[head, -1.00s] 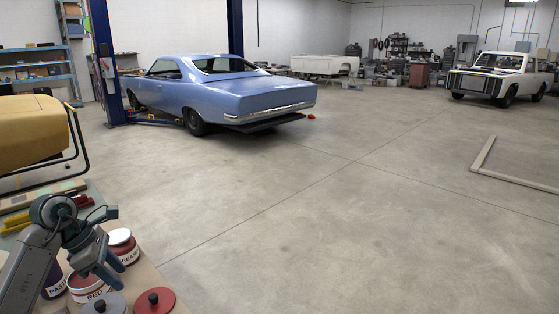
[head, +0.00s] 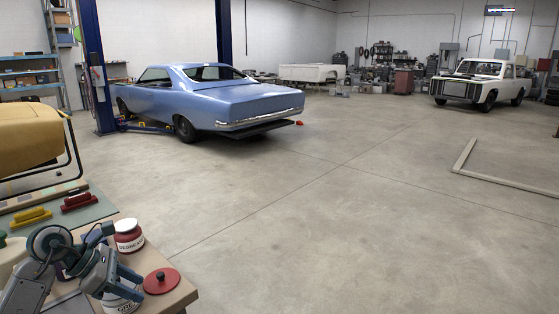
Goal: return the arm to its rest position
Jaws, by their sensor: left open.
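My left arm comes in at the lower left, over the workbench (head: 185,294). Its gripper (head: 127,284) is open, with nothing seen between its fingers. The gripper is in front of a pale can (head: 121,304) with a partly hidden label; I cannot tell if they touch. A white and dark red jar (head: 129,238) labelled as degreaser stands just behind the gripper. A red round lid with a dark knob (head: 161,281) lies to its right. My right arm and gripper are not in view.
A yellow tool (head: 31,217) and a red tool (head: 79,202) lie on the bench's green mat (head: 88,215). A tan car panel (head: 28,138) on a dark stand is behind. A blue car (head: 210,98) stands beyond. Open concrete floor (head: 330,230) lies right of the bench.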

